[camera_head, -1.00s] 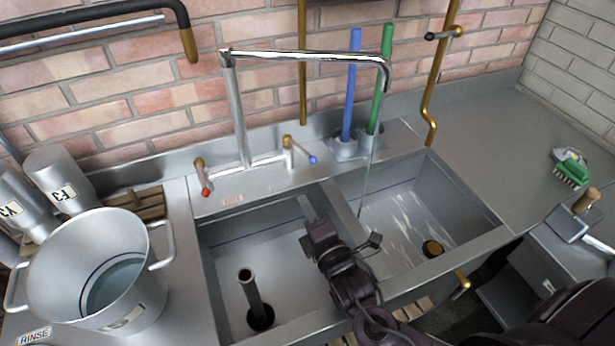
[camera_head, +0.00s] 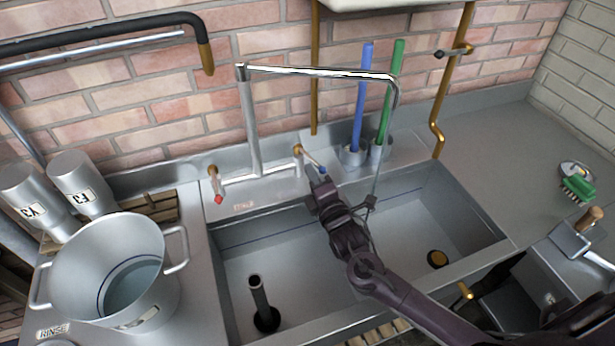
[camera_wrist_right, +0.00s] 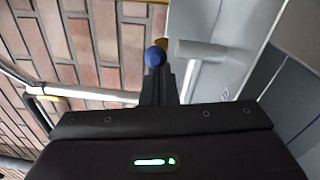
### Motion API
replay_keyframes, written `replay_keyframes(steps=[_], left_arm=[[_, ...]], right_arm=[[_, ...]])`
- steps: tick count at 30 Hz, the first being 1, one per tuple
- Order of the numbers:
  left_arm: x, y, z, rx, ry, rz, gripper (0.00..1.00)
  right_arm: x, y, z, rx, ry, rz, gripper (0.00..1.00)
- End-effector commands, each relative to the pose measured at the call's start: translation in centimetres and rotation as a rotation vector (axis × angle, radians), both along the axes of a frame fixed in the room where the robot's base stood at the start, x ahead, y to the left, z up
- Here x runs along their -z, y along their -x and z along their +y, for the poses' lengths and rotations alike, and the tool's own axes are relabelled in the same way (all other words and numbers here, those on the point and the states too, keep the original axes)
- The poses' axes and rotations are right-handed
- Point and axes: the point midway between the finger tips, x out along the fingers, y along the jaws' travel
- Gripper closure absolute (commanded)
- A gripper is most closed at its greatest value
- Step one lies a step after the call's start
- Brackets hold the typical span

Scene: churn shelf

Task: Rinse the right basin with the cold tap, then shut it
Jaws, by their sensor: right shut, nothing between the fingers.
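The cold tap (camera_head: 312,162) has a blue-tipped lever, and the blue knob (camera_wrist_right: 155,56) shows in the right wrist view. My right gripper (camera_head: 319,183) is shut and empty, its fingertips close to this knob; I cannot tell whether they touch. The spout (camera_head: 396,84) reaches over the right basin (camera_head: 440,215). A thin, faint line hangs below the spout; I cannot tell clearly whether it is water. No splash streaks show in the right basin, which has a brass-coloured drain (camera_head: 437,259). My right arm hides part of the divider. My left gripper is out of view.
The red-tipped hot tap (camera_head: 217,190) is left of the spout post. The left basin (camera_head: 225,262) holds a standpipe (camera_head: 259,300). A large pot (camera_head: 105,275) stands left. Blue (camera_head: 362,95) and green (camera_head: 391,90) handles stand behind. A green brush (camera_head: 578,188) lies right.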

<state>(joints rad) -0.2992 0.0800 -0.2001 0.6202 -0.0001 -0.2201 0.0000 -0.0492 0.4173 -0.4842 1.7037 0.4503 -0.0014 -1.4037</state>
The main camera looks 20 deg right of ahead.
Motion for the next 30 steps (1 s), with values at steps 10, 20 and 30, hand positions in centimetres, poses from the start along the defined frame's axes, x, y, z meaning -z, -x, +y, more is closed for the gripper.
replay_keyframes(steps=[10, 20, 30], left_arm=[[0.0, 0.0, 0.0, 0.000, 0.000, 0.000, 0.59], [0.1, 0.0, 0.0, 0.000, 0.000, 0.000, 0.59], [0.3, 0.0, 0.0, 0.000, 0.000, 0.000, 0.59]], right_arm=[[0.0, 0.0, -0.1, -0.008, 0.002, -0.001, 1.00], [0.0, 0.0, -0.7, -0.067, 0.002, 0.000, 1.00], [0.0, -0.2, -1.4, -0.132, 0.004, -0.002, 1.00]])
